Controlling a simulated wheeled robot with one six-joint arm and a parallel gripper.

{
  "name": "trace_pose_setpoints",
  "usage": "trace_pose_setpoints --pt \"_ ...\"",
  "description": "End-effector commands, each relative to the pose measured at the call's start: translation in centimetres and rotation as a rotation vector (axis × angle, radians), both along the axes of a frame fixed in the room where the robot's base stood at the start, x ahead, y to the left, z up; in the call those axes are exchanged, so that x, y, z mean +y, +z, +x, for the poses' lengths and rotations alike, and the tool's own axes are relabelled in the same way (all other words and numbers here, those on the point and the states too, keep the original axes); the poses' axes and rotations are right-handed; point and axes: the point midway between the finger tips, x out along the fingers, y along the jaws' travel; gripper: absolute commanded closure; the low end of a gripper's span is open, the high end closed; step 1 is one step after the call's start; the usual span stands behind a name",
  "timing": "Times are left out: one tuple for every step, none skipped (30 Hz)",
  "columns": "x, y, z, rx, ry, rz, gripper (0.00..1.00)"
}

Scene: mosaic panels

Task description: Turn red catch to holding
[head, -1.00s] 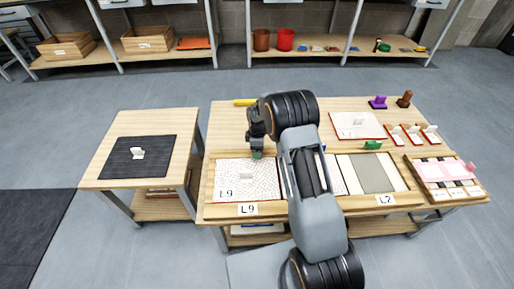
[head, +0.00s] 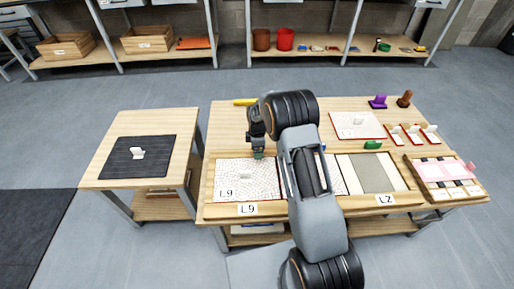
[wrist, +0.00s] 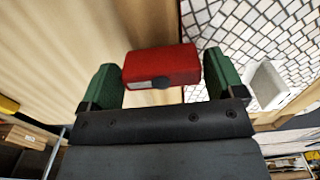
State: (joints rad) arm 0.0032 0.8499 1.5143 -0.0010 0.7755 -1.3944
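The red catch (wrist: 162,66) is a red block with a pale strip and a dark round spot on its near face. It lies between the two green fingertips of my gripper (wrist: 162,85), at the edge of a white mosaic panel. The fingers stand wide on either side of it, very close to its ends; firm contact is not clear. In the head view my gripper (head: 257,155) is over the back edge of the L9 mosaic panel (head: 235,185), and the catch is hidden there.
A white upright tab (wrist: 267,85) stands on the mosaic beside the right finger. Other panels, including a grey one (head: 373,173), lie to the right. A side table (head: 107,180) with a dark mat (head: 120,160) stands left. Purple (head: 378,101) and brown (head: 405,98) pieces stand at the back right.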

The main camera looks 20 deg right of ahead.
Motion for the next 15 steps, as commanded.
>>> trace_pose_setpoints --pt "0.0 0.0 0.0 0.0 -0.001 0.0 0.07" --pt "0.0 0.0 0.0 0.001 -0.001 0.0 0.04" --pt "0.0 0.0 0.0 0.001 -0.001 0.0 0.01" --pt "0.0 0.0 0.0 0.001 -0.001 0.0 0.0" --pt "0.0 0.0 0.0 0.001 -0.001 0.0 0.0" --pt "0.0 -0.1 0.0 0.001 -0.001 0.0 0.0" --pt "0.0 -0.1 0.0 0.001 -0.001 0.0 0.0" --pt "0.0 -0.1 0.0 0.001 -0.001 0.0 0.0" --pt "0.0 0.0 0.0 0.002 -0.001 0.0 0.0" --pt "0.0 0.0 0.0 0.001 -0.001 0.0 0.0" --pt "0.0 0.1 0.0 0.001 -0.002 0.0 0.0" --pt "0.0 0.3 0.0 0.001 -0.002 0.0 0.0" --pt "0.0 0.6 0.0 0.0 -0.002 0.001 0.0" --pt "0.1 0.9 0.0 0.0 -0.002 0.001 0.0" --pt "0.0 1.4 0.0 -0.001 -0.002 0.001 0.0"
